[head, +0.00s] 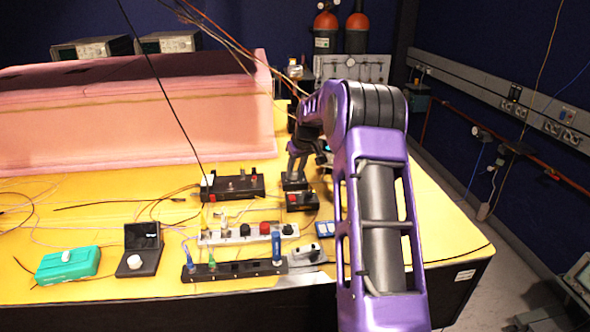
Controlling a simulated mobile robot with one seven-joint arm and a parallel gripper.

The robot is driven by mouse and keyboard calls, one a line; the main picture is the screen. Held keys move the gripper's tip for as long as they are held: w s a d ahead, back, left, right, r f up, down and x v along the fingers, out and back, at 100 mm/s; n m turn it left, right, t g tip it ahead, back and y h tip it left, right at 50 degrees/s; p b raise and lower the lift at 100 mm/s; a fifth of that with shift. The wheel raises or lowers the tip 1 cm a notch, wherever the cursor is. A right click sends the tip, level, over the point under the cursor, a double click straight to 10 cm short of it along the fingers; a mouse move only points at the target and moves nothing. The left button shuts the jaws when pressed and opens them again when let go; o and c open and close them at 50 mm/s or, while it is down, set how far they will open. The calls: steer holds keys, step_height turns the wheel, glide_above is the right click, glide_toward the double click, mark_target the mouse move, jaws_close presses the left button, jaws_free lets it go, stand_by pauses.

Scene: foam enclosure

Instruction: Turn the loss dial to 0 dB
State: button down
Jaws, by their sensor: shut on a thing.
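My purple arm reaches away over the yellow table. My gripper (294,172) points down at a small dark box (294,184) right of the table's middle. It is shut on what seems to be the loss dial on top of this box. The fingers cover the dial, so its pointer and any dB marks cannot be read. The box sits flat on the table.
A dark box with a red knob (300,202) stands just in front. A longer black box (232,186) is to the left. A white power strip (240,234), black strip (235,269), teal box (67,264) and cables lie nearer. A pink foam enclosure (140,125) stands behind.

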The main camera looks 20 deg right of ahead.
steer(key=n, duration=0.1)
steer(key=n+y+p, duration=0.1)
steer(key=n, duration=0.1)
steer(key=shift+d+r, duration=0.1)
steer(key=shift+d, duration=0.1)
steer(key=shift+w+n+g+y+p, duration=0.1)
steer(key=shift+n+g+y+p, duration=0.55)
steer(key=shift+n, duration=1.25)
steer(key=c, duration=0.6)
jaws_free()
steer(key=v, duration=1.7)
steer(key=shift+d+r, duration=0.1)
steer(key=shift+d, duration=0.15)
